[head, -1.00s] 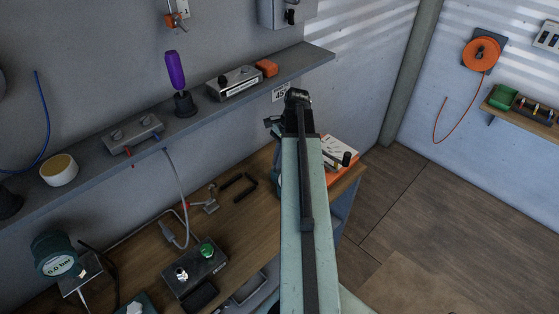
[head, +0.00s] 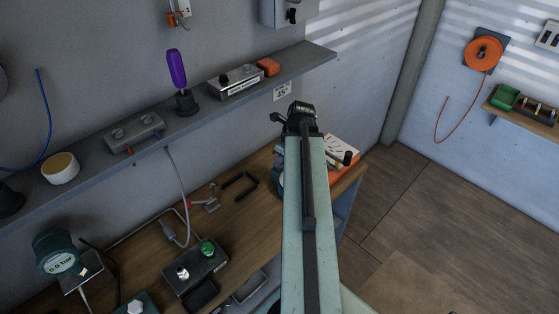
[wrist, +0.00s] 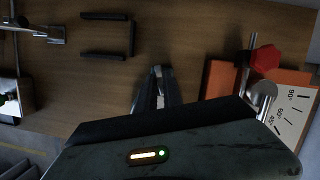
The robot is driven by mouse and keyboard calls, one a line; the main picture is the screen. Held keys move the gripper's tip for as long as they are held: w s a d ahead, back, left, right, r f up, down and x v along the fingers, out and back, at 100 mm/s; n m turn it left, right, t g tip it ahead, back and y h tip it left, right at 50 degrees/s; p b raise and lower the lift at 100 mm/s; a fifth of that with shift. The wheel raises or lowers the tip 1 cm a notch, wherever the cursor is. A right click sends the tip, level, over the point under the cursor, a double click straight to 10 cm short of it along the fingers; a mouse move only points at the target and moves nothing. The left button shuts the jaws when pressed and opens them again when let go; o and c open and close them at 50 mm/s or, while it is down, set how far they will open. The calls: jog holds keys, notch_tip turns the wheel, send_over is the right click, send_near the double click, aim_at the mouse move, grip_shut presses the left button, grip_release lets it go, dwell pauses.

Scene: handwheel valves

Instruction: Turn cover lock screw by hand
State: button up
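A red faceted knob (wrist: 266,58) sits on a metal rod at the right of the wrist view. It stands over an orange base (wrist: 222,78) with a white angle scale (wrist: 293,115). I cannot tell whether this knob is the cover lock screw. The orange base shows partly in the head view (head: 345,168), behind my arm. My gripper (wrist: 157,72) points over the bench, left of the orange base and apart from the knob. Its fingertips look close together, and nothing is clearly held. In the head view its fingers are mostly hidden by the arm end.
The wooden bench (head: 232,213) holds black bracket-shaped pieces (wrist: 132,37) and a box with a green knob (head: 207,247). A grey wall shelf (head: 298,62) runs above, with a purple-handled tool (head: 176,70). Open floor (head: 430,215) lies at the right.

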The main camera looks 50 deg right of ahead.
jog(key=shift+o, duration=1.2)
notch_tip(320, 180, up, 2)
jog(key=shift+r+p, duration=0.15)
jog(key=shift+p, duration=0.95)
